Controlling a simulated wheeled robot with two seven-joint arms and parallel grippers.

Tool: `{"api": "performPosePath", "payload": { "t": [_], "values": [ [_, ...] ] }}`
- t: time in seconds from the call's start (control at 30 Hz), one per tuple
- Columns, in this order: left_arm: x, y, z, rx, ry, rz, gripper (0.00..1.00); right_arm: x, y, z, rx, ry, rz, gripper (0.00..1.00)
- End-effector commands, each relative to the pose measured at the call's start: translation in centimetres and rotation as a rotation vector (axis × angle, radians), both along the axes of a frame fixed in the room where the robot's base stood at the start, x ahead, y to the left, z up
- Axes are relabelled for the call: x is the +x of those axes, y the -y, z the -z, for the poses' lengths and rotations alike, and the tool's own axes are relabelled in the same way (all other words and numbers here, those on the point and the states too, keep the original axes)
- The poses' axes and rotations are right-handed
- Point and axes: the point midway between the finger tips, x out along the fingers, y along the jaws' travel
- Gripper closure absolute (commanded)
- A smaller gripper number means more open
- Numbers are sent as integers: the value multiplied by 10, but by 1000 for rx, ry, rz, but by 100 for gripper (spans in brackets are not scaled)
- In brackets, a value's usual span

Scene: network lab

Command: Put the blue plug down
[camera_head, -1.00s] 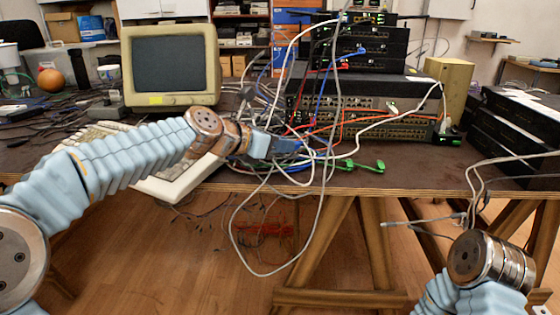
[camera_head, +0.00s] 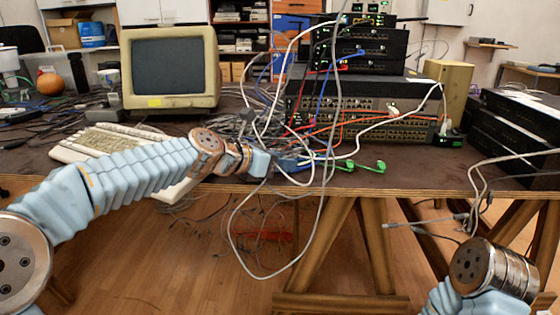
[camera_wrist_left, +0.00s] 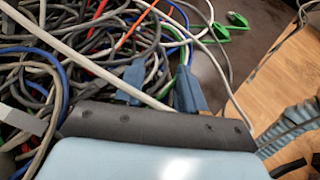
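My left gripper (camera_head: 287,161) is low over the front of the table, at the cable tangle below the rack units. In the left wrist view its two blue fingers (camera_wrist_left: 160,88) stand apart, with a pale cable crossing between them. Blue cable (camera_wrist_left: 61,88) loops at the left of that view, and blue and green strands run by the right finger. I cannot make out the blue plug for certain among the blue fingers and cables. My right arm shows at the lower right of the head view, but its gripper is not visible.
Stacked network units (camera_head: 360,105) stand behind the tangle. Green plugs (camera_head: 372,167) lie right of my left gripper. A keyboard (camera_head: 95,140) and an old monitor (camera_head: 170,68) are at left. White cables hang over the table's front edge (camera_head: 400,191). Bare tabletop shows at right.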

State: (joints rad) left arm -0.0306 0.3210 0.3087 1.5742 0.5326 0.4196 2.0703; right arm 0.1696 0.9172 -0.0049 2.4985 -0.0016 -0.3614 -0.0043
Motion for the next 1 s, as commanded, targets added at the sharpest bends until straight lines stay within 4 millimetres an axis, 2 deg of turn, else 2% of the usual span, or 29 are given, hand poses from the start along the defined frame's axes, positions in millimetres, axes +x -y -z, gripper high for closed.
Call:
{"api": "performPosePath", "payload": {
  "t": [0.27, 0.4, 0.8, 1.0],
  "values": [
    [0, 0, -1, 0, 0, 0, 59, 0, 0, -1, 0, 0, 0, 55],
    [-2, -2, -12, 0, 1, -1, 59, 0, 0, -6, -1, 1, 0, 55],
    [-59, -62, -45, 1, 2, -2, 59, 0, 0, -2, -1, 1, 0, 55],
    [-74, -78, -53, 0, 0, -2, 59, 0, 0, -3, -1, 1, 0, 55]
  ]
}}
